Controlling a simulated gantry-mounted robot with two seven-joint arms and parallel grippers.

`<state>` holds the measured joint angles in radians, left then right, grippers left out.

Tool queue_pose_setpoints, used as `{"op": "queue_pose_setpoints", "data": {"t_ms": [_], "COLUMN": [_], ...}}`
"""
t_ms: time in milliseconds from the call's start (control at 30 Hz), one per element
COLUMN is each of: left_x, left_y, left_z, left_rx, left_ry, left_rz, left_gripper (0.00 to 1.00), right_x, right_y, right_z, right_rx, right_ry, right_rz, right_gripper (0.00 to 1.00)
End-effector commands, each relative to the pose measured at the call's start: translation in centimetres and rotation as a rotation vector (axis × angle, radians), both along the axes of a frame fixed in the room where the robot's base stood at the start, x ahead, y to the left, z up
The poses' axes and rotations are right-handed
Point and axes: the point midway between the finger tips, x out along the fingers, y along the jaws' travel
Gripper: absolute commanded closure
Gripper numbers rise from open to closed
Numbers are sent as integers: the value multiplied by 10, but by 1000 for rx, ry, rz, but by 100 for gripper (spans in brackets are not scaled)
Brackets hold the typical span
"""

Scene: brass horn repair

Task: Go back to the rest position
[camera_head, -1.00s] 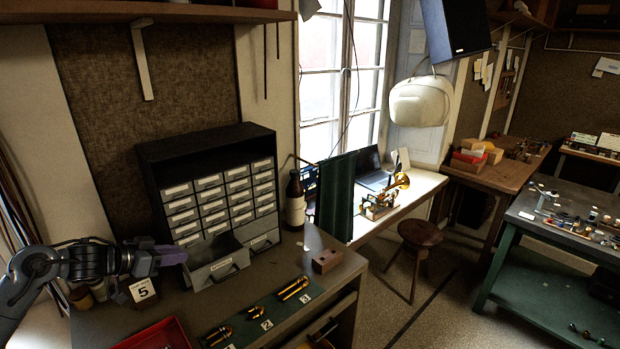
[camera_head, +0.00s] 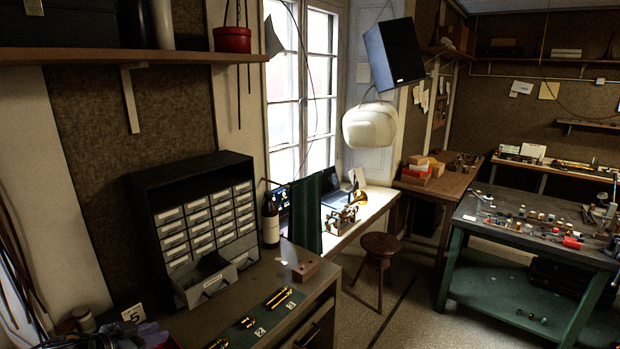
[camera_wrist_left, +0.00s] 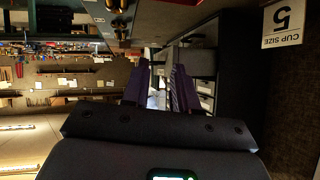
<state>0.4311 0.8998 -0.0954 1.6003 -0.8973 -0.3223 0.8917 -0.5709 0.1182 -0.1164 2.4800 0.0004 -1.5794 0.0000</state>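My left gripper (camera_head: 148,336) shows at the bottom left edge of the head view, in front of the "5" card (camera_head: 134,314), with its arm mostly out of frame. In the left wrist view its two purple fingers (camera_wrist_left: 162,92) stand apart with nothing held between them. That view is upside down, with the "Cup size 5" card (camera_wrist_left: 284,22) at upper right. My right gripper is in neither view.
A black cabinet of small drawers (camera_head: 190,165) stands at the back of the bench, one large lower drawer (camera_head: 212,284) pulled out. A green mat (camera_head: 236,332) with brass parts and a wooden block (camera_head: 306,269) lie to the right. A stool (camera_head: 380,245) stands beyond.

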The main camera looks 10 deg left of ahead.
Motion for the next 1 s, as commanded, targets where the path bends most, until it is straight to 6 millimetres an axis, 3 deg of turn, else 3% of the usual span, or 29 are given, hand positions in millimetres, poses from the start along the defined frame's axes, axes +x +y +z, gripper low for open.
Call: {"op": "queue_pose_setpoints", "data": {"t_ms": [167,267,367,500,700,800,900,1000], "left_x": [-21,-44,-82,-156,-265,-306,-334,-350], "left_y": [-57,-92,-127,-165,-189,-195,-199,-201], "left_z": [-42,-65,-83,-98,-97,-92,-87,-84], "left_rx": [77,118,150,170,149,125,106,93], "left_ry": [10,27,69,197,459,571,652,697], "left_rz": [3,24,63,146,245,272,283,288], "left_gripper": [72,72,72,72,72,72,72,72], "right_x": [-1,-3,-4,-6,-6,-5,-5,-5], "right_y": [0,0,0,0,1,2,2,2], "right_z": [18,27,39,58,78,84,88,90], "right_rx": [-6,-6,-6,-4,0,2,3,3], "right_ry": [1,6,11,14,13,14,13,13], "right_rz": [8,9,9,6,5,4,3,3], "right_gripper": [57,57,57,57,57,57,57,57]}}
